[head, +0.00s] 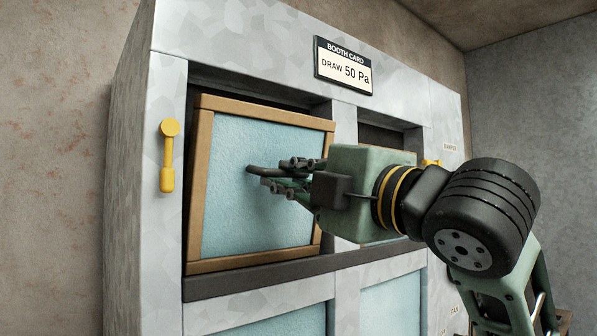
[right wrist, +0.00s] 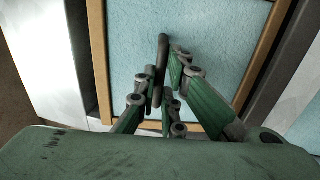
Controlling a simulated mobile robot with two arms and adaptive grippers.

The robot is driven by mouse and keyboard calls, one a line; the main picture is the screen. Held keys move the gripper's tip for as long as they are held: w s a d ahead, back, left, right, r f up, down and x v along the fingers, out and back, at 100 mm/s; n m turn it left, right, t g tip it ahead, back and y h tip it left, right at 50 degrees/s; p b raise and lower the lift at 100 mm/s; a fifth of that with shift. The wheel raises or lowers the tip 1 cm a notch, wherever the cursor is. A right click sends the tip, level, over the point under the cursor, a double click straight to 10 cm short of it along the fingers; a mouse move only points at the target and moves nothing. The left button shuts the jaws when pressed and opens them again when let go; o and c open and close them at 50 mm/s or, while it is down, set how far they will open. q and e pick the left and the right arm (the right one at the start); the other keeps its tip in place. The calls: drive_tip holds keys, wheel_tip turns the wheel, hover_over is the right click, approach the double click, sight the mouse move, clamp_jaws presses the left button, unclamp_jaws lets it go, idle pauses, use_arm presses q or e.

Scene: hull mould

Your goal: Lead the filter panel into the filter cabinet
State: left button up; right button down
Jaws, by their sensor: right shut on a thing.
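The filter panel (head: 225,185) is a pale blue sheet in a brown wooden frame; it also shows in the right wrist view (right wrist: 225,50). It stands at the upper left opening of the grey filter cabinet (head: 225,35), looking slightly askew. A dark gap shows above it and at its right side. How deep it sits is hard to tell. My right gripper (head: 272,178) is shut on the dark handle (right wrist: 160,65) at the panel's middle. My left gripper is out of view.
A yellow lever (head: 168,155) is on the cabinet's left post. A dark sill (head: 250,280) runs below the panel. A second opening (head: 380,138) lies to the right, partly behind my arm. Other blue panels (head: 375,305) sit below. A booth card (head: 343,66) is above.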

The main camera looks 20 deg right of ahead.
drive_tip(key=shift+w+a+f, duration=0.2)
drive_tip(key=shift+w+f, duration=0.15)
drive_tip(key=shift+f, duration=0.35)
drive_tip(key=c, duration=2.1)
unclamp_jaws()
drive_tip(key=o, duration=0.3)
drive_tip(key=shift+w+a+f+g, duration=0.2)
drive_tip(key=shift+w+a+g, duration=0.1)
drive_tip(key=shift+w, duration=0.3)
drive_tip(key=shift+d, duration=0.1)
drive_tip(key=shift+s+r, duration=0.1)
drive_tip(key=shift+s, duration=0.1)
